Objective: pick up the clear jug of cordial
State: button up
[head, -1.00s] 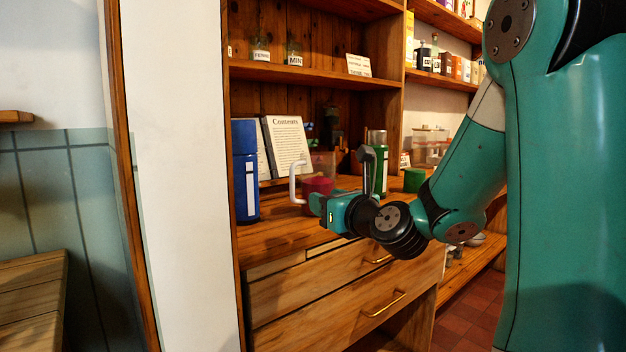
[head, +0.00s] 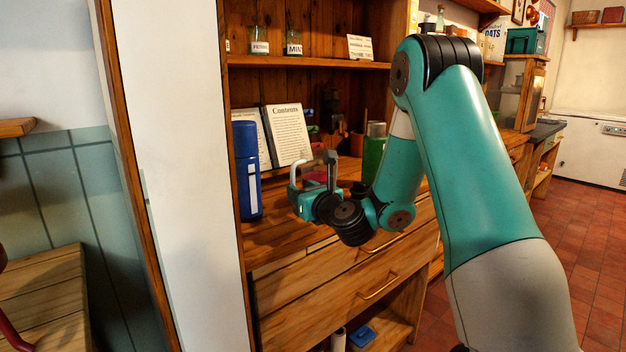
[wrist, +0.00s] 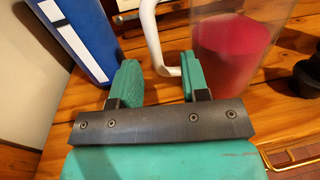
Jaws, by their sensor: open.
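The clear jug (wrist: 232,58) with red cordial stands on the wooden counter, on the right in the wrist view. Its white handle (wrist: 151,35) points left and, in that view, shows in the gap between the fingers. My gripper (wrist: 158,64) is open and empty. Its right finger overlaps the lower end of the handle beside the jug; I cannot tell whether they touch. In the head view the jug (head: 316,178) is largely hidden behind my gripper (head: 303,203), with its handle (head: 293,172) showing at the left.
A blue canister (head: 246,170) stands close to the left of the handle; it also shows in the wrist view (wrist: 75,35). An open book (head: 287,135) stands behind. A green flask (head: 374,150) is to the right. Drawers with brass handles (head: 378,286) are below the counter.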

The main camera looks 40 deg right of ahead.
jog(key=w+p, duration=0.1)
jog(key=w, duration=0.1)
jog(key=w+p, duration=0.1)
jog(key=shift+w+r, duration=0.2)
jog(key=shift+w, duration=0.15)
jog(key=shift+w+f, duration=0.15)
grip_shut()
